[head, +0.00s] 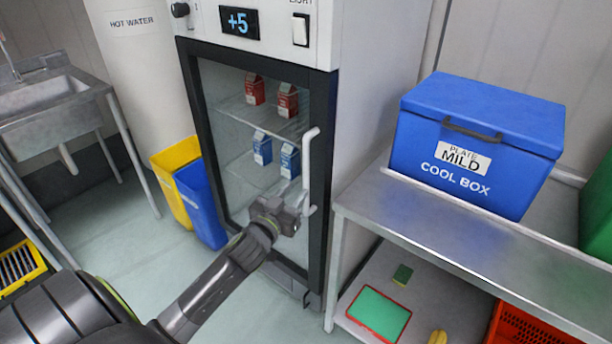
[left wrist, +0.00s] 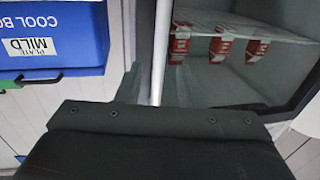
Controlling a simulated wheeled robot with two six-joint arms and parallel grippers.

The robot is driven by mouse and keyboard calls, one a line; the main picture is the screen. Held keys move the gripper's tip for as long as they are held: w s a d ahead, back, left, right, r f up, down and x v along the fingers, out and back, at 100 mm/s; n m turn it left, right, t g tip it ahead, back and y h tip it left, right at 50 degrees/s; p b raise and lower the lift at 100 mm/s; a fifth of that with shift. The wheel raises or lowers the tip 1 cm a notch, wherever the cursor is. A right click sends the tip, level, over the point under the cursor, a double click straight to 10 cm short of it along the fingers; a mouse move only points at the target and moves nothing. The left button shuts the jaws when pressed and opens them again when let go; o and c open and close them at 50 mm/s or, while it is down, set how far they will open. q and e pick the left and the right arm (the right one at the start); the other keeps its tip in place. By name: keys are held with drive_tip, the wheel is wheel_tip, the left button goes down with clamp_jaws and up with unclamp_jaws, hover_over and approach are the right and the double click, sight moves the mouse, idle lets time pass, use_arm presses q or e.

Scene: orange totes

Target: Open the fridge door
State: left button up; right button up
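The fridge has a glass door (head: 232,175) in a black frame, and the door looks shut. A white vertical handle (head: 308,160) runs along the door's right side. My left gripper (head: 294,211) is at the lower part of this handle. In the left wrist view the white handle (left wrist: 161,45) runs down between the two fingers of my left gripper (left wrist: 157,85). The fingers stand close on both sides of it and look shut on it, though the contact itself is hard to see. My right gripper is not in view.
A steel table (head: 450,240) with a blue cool box (head: 465,150) stands close to the fridge's right. Yellow (head: 178,160) and blue bins (head: 203,205) stand at its left. Red cartons (head: 287,100) and blue cartons (head: 262,148) are inside. Floor in front is clear.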

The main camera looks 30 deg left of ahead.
sight(305, 180)
use_arm(q)
drive_tip(key=w, duration=0.7)
drive_tip(key=shift+w+a+p, duration=0.25)
drive_tip(key=shift+a+p, duration=0.05)
drive_tip(key=shift+a, duration=0.1)
clamp_jaws()
